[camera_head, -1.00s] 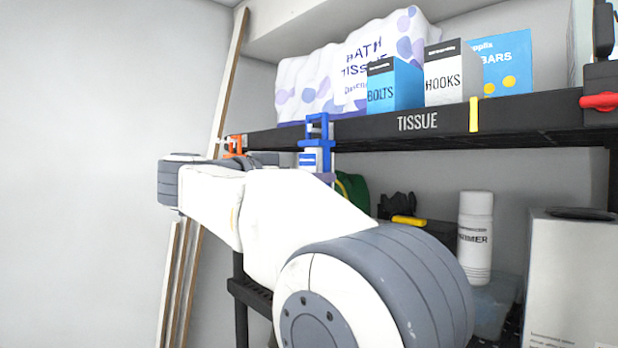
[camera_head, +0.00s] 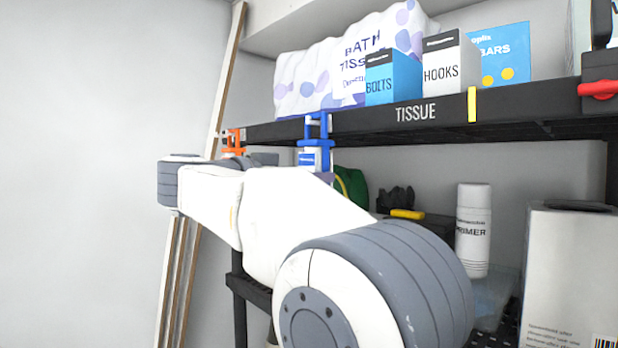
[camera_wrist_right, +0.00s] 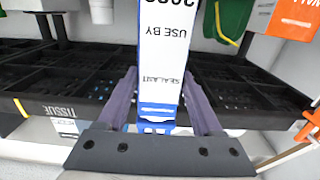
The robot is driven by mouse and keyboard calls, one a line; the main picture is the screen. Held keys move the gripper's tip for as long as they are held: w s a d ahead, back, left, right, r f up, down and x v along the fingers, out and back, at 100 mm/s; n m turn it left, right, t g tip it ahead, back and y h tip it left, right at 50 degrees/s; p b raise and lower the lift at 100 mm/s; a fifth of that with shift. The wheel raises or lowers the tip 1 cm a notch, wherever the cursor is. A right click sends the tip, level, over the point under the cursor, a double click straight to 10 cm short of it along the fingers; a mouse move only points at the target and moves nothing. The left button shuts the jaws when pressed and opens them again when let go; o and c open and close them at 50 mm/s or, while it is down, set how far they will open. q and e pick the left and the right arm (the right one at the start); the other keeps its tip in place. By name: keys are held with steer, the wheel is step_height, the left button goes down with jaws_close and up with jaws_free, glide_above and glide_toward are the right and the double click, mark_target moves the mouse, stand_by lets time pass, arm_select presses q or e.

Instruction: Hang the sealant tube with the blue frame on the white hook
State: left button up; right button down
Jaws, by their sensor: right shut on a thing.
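The sealant tube (camera_head: 311,157) has a white and blue label and a blue frame (camera_head: 317,124); it is upright in front of the shelf edge. In the right wrist view the tube (camera_wrist_right: 164,55) reads "SEALANT" and "USE BY" and is between the purple fingers of my right gripper (camera_wrist_right: 160,78), which is shut on it. In the head view my right arm hides most of that gripper (camera_head: 326,178). I cannot make out the white hook for certain. My left gripper is not in view.
The black shelf edge (camera_head: 350,127) is right behind the tube. An orange frame (camera_head: 233,141) is to its left. Boxes of bolts (camera_head: 393,80) and hooks (camera_head: 451,65) stand above. A primer bottle (camera_head: 473,230) stands below. Wooden boards lean at the left wall.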

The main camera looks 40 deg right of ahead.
steer(key=shift+f, duration=0.2)
stand_by(0.3)
steer(key=shift+c, duration=2.2)
jaws_free()
steer(key=shift+o, duration=0.8)
steer(key=shift+o, duration=0.3)
steer(key=shift+o, duration=1.1)
steer(key=shift+a, duration=0.1)
steer(key=a+p, duration=0.1)
steer(key=a, duration=0.6)
steer(key=shift+s+a, duration=0.35)
steer(key=shift+a, duration=0.05)
